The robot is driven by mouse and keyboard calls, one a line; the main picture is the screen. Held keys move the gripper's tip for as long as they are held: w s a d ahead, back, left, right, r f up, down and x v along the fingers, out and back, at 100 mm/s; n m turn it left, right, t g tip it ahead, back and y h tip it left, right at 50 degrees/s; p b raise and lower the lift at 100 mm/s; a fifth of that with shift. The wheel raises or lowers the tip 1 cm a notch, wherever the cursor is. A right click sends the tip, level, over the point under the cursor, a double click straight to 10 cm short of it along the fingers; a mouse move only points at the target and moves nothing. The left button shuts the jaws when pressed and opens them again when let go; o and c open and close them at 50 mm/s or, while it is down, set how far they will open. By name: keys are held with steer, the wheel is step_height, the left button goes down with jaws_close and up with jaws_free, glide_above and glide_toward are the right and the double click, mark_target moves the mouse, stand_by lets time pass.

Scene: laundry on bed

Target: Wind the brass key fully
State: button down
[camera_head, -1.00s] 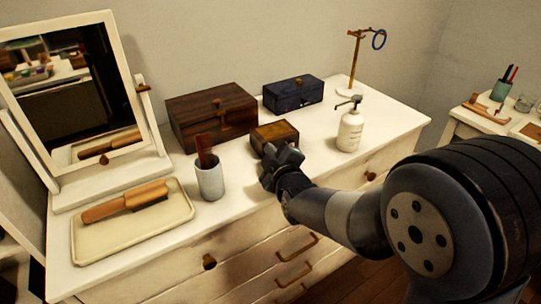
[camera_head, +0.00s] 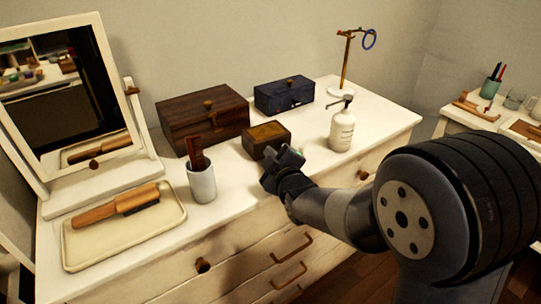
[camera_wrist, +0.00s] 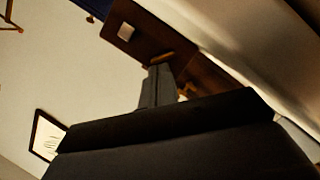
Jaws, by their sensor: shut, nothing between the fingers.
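A small wooden box (camera_head: 266,138) with a yellowish-brown lid sits on the white dresser top, in front of the larger boxes. My gripper (camera_head: 286,155) is shut and empty, right at the near right side of this box. I cannot tell whether it touches the box. In the wrist view my shut fingers (camera_wrist: 158,80) point at brown wood. A small brass-coloured piece (camera_wrist: 188,91) shows beside the fingers; it may be the brass key, but it is too dark and partly hidden to be sure. In the head view my gripper covers that side of the box, and no key is visible.
A dark wooden chest (camera_head: 203,122) and a dark blue box (camera_head: 284,94) stand behind. A white pump bottle (camera_head: 342,130) is to the right, a brass stand (camera_head: 345,62) behind it. A cup with a comb (camera_head: 201,184), a brush tray (camera_head: 80,256) and a mirror are left.

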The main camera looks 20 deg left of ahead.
steer(key=shift+w+d+f+m+b, duration=0.2)
steer(key=shift+m+b, duration=0.1)
steer(key=shift+m, duration=0.1)
steer(key=shift+w+d+r+m+g, duration=0.15)
steer(key=shift+m+g, duration=0.35)
steer(key=shift+m, duration=0.7)
steer(key=shift+w+d+m+g+y+p, duration=0.1)
steer(key=shift+d+m+g+y+p, duration=0.1)
steer(key=shift+m+p, duration=0.4)
steer(key=shift+d+m+g+y+p, duration=0.1)
steer(key=shift+m+g+y+p, duration=0.1)
steer(key=shift+m+p, duration=0.35)
steer(key=shift+w+f+m+g+p, duration=0.1)
steer(key=shift+f+m+g+p, duration=0.15)
steer(key=shift+m+p, duration=0.4)
steer(key=shift+d+f, duration=0.1)
